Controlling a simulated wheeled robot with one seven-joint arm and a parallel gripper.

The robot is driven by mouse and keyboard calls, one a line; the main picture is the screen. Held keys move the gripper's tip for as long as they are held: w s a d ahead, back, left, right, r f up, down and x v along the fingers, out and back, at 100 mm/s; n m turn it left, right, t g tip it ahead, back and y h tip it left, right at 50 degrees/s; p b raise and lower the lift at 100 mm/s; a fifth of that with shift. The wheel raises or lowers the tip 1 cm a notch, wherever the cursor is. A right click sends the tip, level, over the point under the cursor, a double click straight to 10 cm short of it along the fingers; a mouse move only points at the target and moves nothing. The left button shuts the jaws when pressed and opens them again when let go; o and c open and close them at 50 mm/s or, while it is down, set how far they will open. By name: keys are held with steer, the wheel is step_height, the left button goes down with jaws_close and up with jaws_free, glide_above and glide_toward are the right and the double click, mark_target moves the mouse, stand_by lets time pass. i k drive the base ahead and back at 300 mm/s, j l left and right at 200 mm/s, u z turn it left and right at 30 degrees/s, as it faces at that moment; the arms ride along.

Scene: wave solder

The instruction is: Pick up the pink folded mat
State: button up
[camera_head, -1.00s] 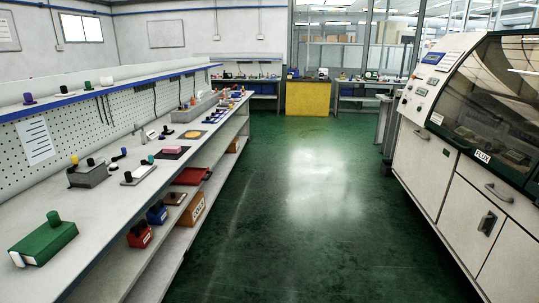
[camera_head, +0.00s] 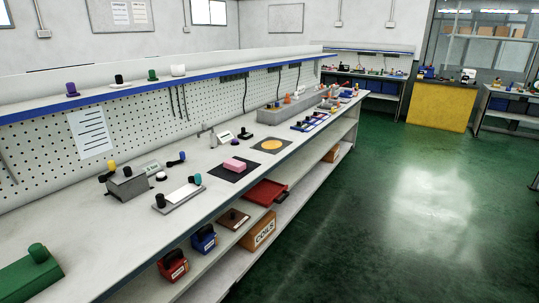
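A small pink folded block, the pink mat (camera_head: 234,164), lies on a dark square mat (camera_head: 226,173) on the long white workbench, near the middle of the picture. It has a small dark thing at its top edge, too small to make out. My gripper and arm do not show in the head view.
The workbench (camera_head: 125,237) runs along the left. Around the pink mat are a grey tray (camera_head: 179,195), a dark mat with a yellow disc (camera_head: 271,145) and a grey box (camera_head: 128,184). A red tray (camera_head: 264,192) is on the lower shelf. The green floor (camera_head: 400,230) is clear.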

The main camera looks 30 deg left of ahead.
mark_target(231, 164)
steer(key=i+u, duration=0.2)
steer(key=i, duration=0.3)
steer(key=i+l+u, duration=0.2)
steer(key=i, duration=0.3)
steer(key=i+l+u, duration=0.2)
steer(key=i, duration=0.3)
steer(key=i+u, duration=0.25)
steer(key=u, duration=0.15)
steer(key=i+l+u, duration=0.15)
steer(key=u, duration=0.25)
steer(key=i+l+u, duration=0.25)
steer(key=u, duration=0.15)
steer(key=i+l+u, duration=0.25)
steer(key=u, duration=0.15)
steer(key=i+l+u, duration=0.1)
steer(key=l+u, duration=0.3)
steer(key=i+l+u, duration=0.15)
steer(key=l+u, duration=0.15)
steer(key=i+l+u, duration=0.25)
steer(key=l, duration=0.2)
steer(key=l+u, duration=0.3)
steer(key=l, duration=0.1)
